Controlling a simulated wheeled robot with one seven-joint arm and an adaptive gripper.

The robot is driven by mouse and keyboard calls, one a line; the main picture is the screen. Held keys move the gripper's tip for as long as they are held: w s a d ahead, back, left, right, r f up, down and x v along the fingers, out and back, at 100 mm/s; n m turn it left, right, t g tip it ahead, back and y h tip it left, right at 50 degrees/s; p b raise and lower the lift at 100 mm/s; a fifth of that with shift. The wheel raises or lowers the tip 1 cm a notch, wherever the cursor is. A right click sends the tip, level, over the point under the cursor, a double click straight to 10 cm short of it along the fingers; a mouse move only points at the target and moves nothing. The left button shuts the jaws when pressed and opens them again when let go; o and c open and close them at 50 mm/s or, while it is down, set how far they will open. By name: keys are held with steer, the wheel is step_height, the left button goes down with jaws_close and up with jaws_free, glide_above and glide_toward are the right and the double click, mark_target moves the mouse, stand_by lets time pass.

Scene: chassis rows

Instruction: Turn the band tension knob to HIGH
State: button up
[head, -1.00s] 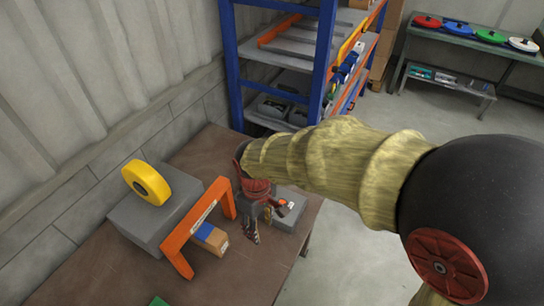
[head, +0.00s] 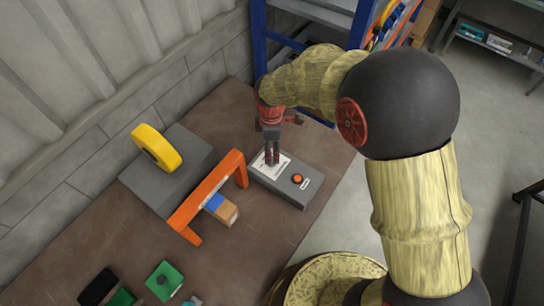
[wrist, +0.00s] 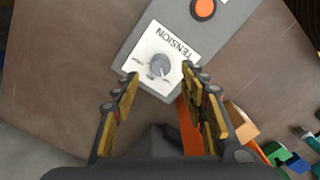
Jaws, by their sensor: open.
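The band tension knob (wrist: 161,64) is a small grey round knob on a white plate (wrist: 165,50) marked TENSION, in the wrist view. The plate is on a grey control box (head: 312,187) that lies on the brown table. An orange button (head: 297,179) sits on the same box. My gripper (wrist: 165,82) is open, with the knob ahead of and between its fingertips, and nothing is held. In the head view my gripper (head: 271,158) points down over the plate and hides the knob. The knob's setting is too small to read.
An orange arch (head: 207,195) stands left of the box, with a cardboard box (head: 222,210) under it. A grey machine with a yellow tape roll (head: 157,147) is further left. Green and black items lie at the table's front. A blue shelf rack (head: 259,45) stands behind.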

step_height(320, 180, down, 6)
steer(key=shift+r+b, duration=0.1)
steer(key=shift+b, duration=0.2)
steer(key=shift+c, duration=1.2)
jaws_close()
